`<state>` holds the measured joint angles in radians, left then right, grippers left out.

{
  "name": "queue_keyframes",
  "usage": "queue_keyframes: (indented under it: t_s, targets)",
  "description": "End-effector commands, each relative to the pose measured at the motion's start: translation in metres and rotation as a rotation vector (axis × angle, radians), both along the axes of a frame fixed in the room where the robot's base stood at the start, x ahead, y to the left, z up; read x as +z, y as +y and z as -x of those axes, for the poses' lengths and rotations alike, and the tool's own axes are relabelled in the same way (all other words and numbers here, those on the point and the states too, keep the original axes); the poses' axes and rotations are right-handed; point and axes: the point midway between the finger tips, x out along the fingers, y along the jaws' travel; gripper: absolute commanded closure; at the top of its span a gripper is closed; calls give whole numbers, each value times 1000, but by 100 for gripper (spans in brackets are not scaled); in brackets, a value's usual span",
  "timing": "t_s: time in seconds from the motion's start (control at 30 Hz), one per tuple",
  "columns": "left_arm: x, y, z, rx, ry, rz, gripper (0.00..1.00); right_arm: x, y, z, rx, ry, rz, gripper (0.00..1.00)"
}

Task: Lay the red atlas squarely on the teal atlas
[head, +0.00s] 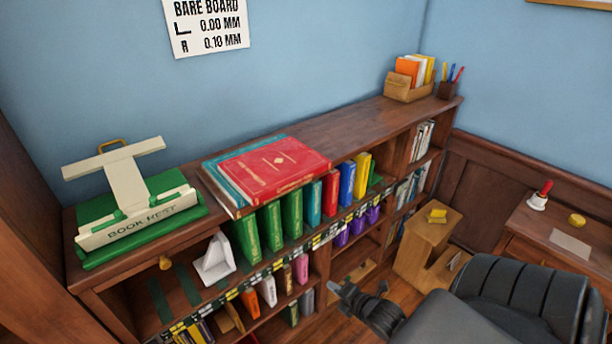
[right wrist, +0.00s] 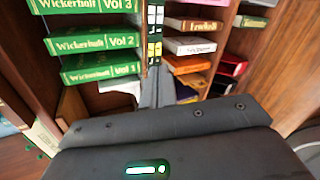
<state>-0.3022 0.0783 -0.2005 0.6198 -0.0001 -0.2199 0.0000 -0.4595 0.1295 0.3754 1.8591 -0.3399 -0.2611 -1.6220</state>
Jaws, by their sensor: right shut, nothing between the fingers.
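The red atlas (head: 280,168) lies flat on the teal atlas (head: 222,182) on top of the bookcase. A strip of teal cover shows along the left and back edges, so the red atlas sits shifted to the right and front. The teal atlas's right side is hidden beneath it. My right gripper (head: 338,288) is shut and empty, low in front of the bookcase and well away from both atlases. In the right wrist view its shut fingers (right wrist: 157,88) point at the shelves. My left gripper is not in view.
A green book rest (head: 140,215) stands left of the atlases. The bookcase top (head: 340,125) is clear to the right, up to a wooden file box (head: 408,90). A wooden stool (head: 425,245) stands at right.

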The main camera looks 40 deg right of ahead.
Motion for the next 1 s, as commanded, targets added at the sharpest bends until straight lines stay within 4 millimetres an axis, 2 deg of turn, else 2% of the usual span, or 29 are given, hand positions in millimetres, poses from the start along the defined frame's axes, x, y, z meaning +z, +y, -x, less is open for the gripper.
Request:
queue_keyframes:
  t_s: [0.03,0.1,0.2,0.3,0.33,0.4,0.5,0.67,0.87,1.0]
  targets:
    - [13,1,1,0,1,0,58,66,-9,-5,68,-81,181,100]
    - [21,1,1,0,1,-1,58,134,-13,-4,150,-167,439,100]
    - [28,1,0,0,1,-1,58,213,-11,3,233,-255,764,100]
    - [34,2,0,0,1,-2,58,266,-2,13,284,-309,1013,100]
    - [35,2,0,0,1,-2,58,278,0,16,294,-319,1071,100]
    - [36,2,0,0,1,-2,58,296,5,21,313,-336,1171,100]
    - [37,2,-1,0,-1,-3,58,309,9,24,325,-348,1248,100]
    - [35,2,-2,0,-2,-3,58,311,10,24,328,-351,1268,100]
    - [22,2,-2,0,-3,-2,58,308,10,6,327,-356,1267,100]
    - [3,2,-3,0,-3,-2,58,306,11,-19,326,-359,1268,100]
